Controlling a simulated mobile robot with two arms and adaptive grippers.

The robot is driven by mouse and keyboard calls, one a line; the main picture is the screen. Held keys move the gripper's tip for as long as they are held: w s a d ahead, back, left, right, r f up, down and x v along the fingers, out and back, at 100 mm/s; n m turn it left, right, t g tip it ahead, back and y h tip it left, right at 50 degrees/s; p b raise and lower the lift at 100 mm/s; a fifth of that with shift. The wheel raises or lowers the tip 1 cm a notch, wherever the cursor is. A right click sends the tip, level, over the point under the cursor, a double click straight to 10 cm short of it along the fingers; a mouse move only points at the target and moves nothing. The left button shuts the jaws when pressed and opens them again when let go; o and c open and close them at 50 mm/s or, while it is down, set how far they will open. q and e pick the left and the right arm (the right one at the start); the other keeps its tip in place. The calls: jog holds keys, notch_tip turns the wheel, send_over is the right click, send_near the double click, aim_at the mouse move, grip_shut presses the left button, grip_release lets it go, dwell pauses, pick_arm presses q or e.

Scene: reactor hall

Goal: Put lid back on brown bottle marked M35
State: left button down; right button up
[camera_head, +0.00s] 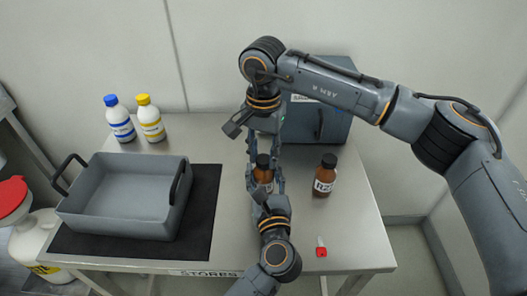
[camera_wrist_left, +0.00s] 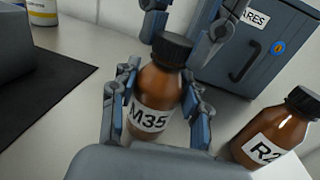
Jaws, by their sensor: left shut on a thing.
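The brown bottle marked M35 (camera_wrist_left: 150,98) stands upright on the table, and it also shows in the head view (camera_head: 264,176). A black lid (camera_wrist_left: 171,47) sits on its neck; I cannot tell whether it is screwed tight. My left gripper (camera_head: 266,180) is shut on the bottle, with a finger on each side of its body in the left wrist view (camera_wrist_left: 162,108). My right gripper (camera_head: 265,142) points down from above. Its fingers are spread apart around and just above the lid (camera_wrist_left: 188,30), with visible room between them and the lid.
A second brown bottle (camera_head: 324,178) with a black lid stands close on the right, its label starting R2. A grey cabinet (camera_head: 335,125) stands behind. A grey tray (camera_head: 120,212) on a black mat (camera_head: 205,195), blue-capped (camera_head: 120,122) and yellow-capped (camera_head: 150,122) bottles are left. A small red-and-white item (camera_head: 321,251) lies front right.

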grip_shut()
jog(key=m, duration=2)
jog(key=shift+m, duration=0.4)
jog(key=m, duration=0.3)
jog(key=shift+m, duration=0.4)
jog(key=o, duration=0.7)
grip_release()
